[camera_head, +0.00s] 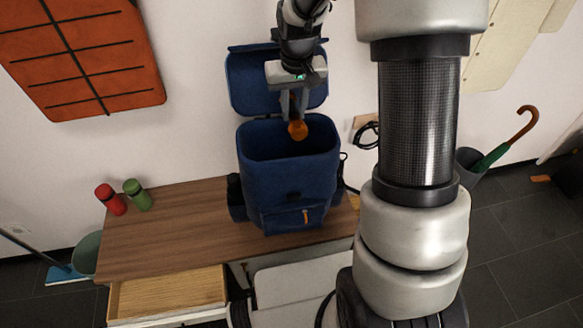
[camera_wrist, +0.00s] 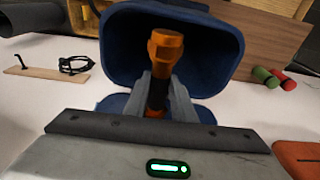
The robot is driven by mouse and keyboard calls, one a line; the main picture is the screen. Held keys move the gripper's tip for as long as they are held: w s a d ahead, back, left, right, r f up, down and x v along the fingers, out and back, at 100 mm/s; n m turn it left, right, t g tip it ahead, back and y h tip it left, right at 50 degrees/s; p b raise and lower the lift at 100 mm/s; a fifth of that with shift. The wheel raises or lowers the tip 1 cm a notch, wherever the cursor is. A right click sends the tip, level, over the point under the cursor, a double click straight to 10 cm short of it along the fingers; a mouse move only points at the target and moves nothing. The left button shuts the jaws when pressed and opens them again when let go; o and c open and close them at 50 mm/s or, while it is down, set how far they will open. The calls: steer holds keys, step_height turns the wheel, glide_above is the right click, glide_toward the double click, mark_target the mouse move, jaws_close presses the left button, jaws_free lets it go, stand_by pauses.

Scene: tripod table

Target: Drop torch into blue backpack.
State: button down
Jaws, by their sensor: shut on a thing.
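The blue backpack (camera_head: 290,185) stands upright on the wooden table with its lid flipped back and its top open. My gripper (camera_head: 296,112) is above the backpack's opening, near its back rim, pointing down. It is shut on the torch, whose orange head (camera_head: 298,130) hangs below the fingers at the opening. In the wrist view the torch (camera_wrist: 163,62) has an orange head and a dark body held between the grey fingers (camera_wrist: 160,95). The backpack's open mouth (camera_wrist: 200,45) lies behind it.
A red bottle (camera_head: 110,200) and a green bottle (camera_head: 138,194) stand on the table (camera_head: 180,235) left of the backpack. A drawer (camera_head: 165,295) is open below. A black cable (camera_head: 367,135) hangs on the wall to the right. The table's left part is mostly clear.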

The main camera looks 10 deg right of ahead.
steer(key=c, duration=1.4)
jaws_free()
step_height(320, 180, up, 17)
steer(key=s+p, duration=0.2)
steer(key=shift+s+p, duration=0.3)
steer(key=shift+p, duration=0.05)
steer(key=s+r+t+p, duration=0.2)
steer(key=s+r+p, duration=0.3)
steer(key=s, duration=0.6)
steer(key=s+r+t+p, duration=0.1)
steer(key=s+r+p, duration=0.5)
steer(key=s+r, duration=0.4)
steer(key=shift+s+t, duration=0.4)
steer(key=shift+s, duration=0.7)
